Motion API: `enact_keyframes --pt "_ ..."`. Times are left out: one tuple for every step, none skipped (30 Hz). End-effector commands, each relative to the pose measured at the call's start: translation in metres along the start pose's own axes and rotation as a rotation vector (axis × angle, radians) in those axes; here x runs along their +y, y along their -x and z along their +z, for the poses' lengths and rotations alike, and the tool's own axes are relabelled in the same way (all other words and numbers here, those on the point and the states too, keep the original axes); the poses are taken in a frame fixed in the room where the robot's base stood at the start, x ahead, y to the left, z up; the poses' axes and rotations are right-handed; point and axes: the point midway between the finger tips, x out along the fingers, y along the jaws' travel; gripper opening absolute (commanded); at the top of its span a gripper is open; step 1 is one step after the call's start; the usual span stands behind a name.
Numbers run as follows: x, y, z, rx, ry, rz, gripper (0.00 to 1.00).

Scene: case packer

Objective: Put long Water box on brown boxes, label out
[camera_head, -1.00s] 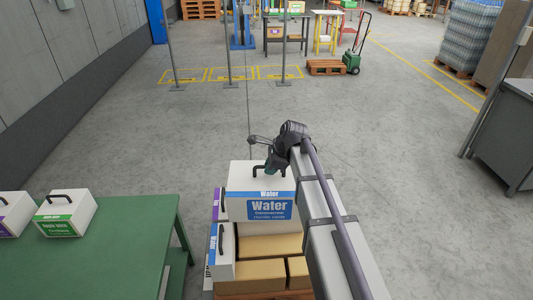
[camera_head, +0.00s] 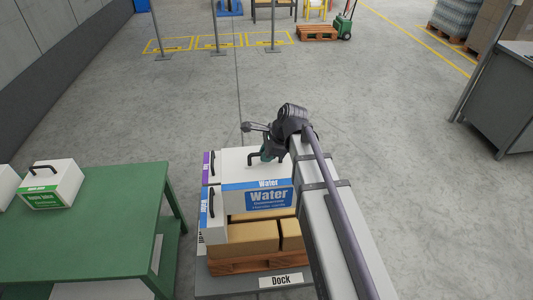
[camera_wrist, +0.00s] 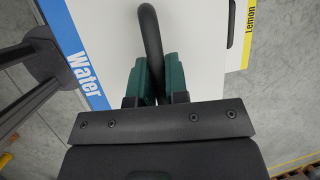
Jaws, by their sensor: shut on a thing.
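The long white Water box (camera_head: 236,166) has a blue-and-white Water label on the side facing the head camera. My gripper (camera_head: 268,153) is shut on its black handle, which shows between the green fingers in the wrist view (camera_wrist: 153,75). The box appears upright, over the back part of the brown boxes (camera_head: 243,240). I cannot tell whether its underside touches them. The brown boxes are on a wooden pallet (camera_head: 250,264), and the box hides some of them.
Narrow white boxes with a blue label (camera_head: 204,222) and a purple label (camera_head: 207,166) stand left of the Water box. A Lemon-labelled box (camera_wrist: 240,45) shows beside it in the wrist view. A green table (camera_head: 110,225) with white boxes stands left.

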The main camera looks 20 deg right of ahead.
Motion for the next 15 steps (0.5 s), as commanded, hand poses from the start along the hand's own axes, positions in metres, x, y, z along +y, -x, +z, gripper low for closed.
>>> enact_keyframes --pt "-0.0005 0.0019 0.001 -0.001 0.0 -0.001 0.0" --pt "-0.0005 0.0019 0.001 -0.001 0.0 -0.001 0.0" --pt "-0.0005 0.0019 0.0011 -0.001 0.0 -0.001 0.0" --pt "-0.0006 0.002 0.0011 -0.001 0.0 -0.001 0.0" --pt "-0.0006 0.002 0.0011 -0.001 0.0 -0.001 0.0" --pt "-0.0006 0.002 0.0011 -0.001 0.0 -0.001 0.0" --pt "-0.0006 0.002 0.0011 -0.001 0.0 -0.001 0.0" --pt "-0.0006 0.002 0.0011 -0.001 0.0 -0.001 0.0" --pt "-0.0005 0.0018 0.001 -0.001 0.0 -0.001 0.0" --pt "-0.0005 0.0016 0.0009 -0.001 0.0 -0.001 0.0" --pt "-0.0004 0.0011 0.0007 -0.001 0.0 -0.001 0.0" --pt "-0.0002 0.0003 0.0004 -0.001 0.0 -0.001 0.0" --pt "0.0 -0.0005 0.0 -0.001 0.0 -0.001 0.0" --pt "0.0002 -0.0016 -0.0004 -0.001 0.0 -0.001 0.0" --pt "0.0005 -0.0033 -0.0011 -0.001 0.0 -0.001 0.0"
